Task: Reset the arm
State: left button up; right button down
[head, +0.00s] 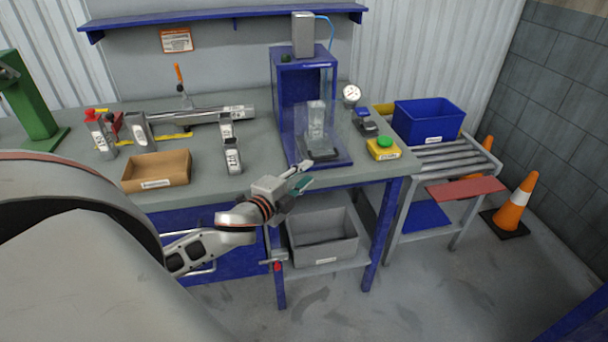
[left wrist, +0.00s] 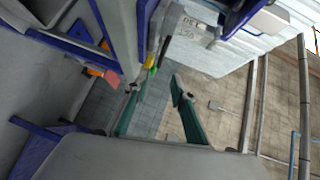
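My left arm (head: 240,214) reaches in from the left, in front of the workbench's front edge. Its gripper (head: 303,176) is near the edge, in front of the blue press frame and by the grey bin, apparently touching neither. The left wrist view shows the two green fingers (left wrist: 156,88) spread apart with nothing held between them. My right gripper is in neither view.
The workbench (head: 205,192) carries a cardboard tray (head: 157,183), several grey metal parts, a blue press frame (head: 284,120) and a yellow box with a green button (head: 383,149). A grey bin (head: 322,250) sits below. Right are a roller table, blue crate (head: 428,132) and cone (head: 515,206).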

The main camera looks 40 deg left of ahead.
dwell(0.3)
pick_arm(q)
jog(key=s+d+f+n+g+h, duration=0.2)
jog(key=s+d+f+n, duration=0.3)
jog(key=s+d+f, duration=0.5)
jog(key=s+d+f+n+g+h, duration=0.2)
jog(key=s+d+f+n, duration=0.4)
jog(key=s+d+f, duration=0.4)
notch_tip(320, 180, down, 6)
jog(key=shift+s+d+f+g, duration=0.2)
jog(key=shift+s+f+g, duration=0.1)
jog(key=shift+g, duration=0.5)
